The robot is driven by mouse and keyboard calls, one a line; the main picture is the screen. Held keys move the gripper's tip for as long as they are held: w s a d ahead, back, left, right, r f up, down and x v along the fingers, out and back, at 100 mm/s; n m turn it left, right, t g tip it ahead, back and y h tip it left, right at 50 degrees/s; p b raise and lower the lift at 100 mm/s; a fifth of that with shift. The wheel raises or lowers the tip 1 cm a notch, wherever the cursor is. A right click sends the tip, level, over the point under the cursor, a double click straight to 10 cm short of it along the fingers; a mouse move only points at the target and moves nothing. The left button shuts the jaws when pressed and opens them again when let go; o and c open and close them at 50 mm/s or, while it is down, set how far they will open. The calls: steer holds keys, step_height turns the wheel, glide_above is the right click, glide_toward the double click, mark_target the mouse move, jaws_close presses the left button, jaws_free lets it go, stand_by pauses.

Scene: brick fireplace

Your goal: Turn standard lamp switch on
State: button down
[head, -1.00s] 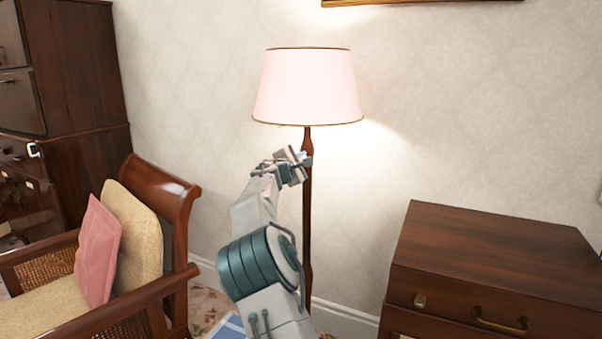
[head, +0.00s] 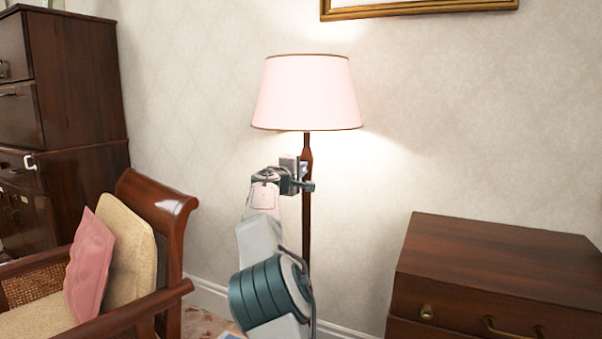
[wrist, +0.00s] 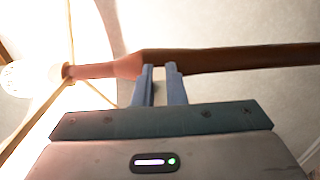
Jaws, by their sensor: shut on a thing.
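The standard lamp has a pale pink shade (head: 306,95) and a dark wooden stem (head: 306,222). The shade glows and lights the wall behind it. My gripper (head: 304,174) is at the upper stem, a little below the shade. In the wrist view the stem (wrist: 225,58) runs across the picture, with the bright bulb (wrist: 25,78) at the left. There my gripper's fingers (wrist: 159,70) are close together, with their tips at the stem beside its thicker part. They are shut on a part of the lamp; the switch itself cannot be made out.
A wooden armchair (head: 150,200) with a pink cushion (head: 90,262) stands at the left, before a dark cabinet (head: 85,90). A wooden chest (head: 490,255) stands at the right. The wall is close behind the lamp.

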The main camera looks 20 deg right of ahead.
stand_by(0.3)
steer(key=c, duration=1.5)
jaws_free()
steer(key=b+v, duration=0.3)
steer(key=v, duration=1)
steer(key=shift+s+a+b, duration=0.25)
steer(key=shift+a+b, duration=0.05)
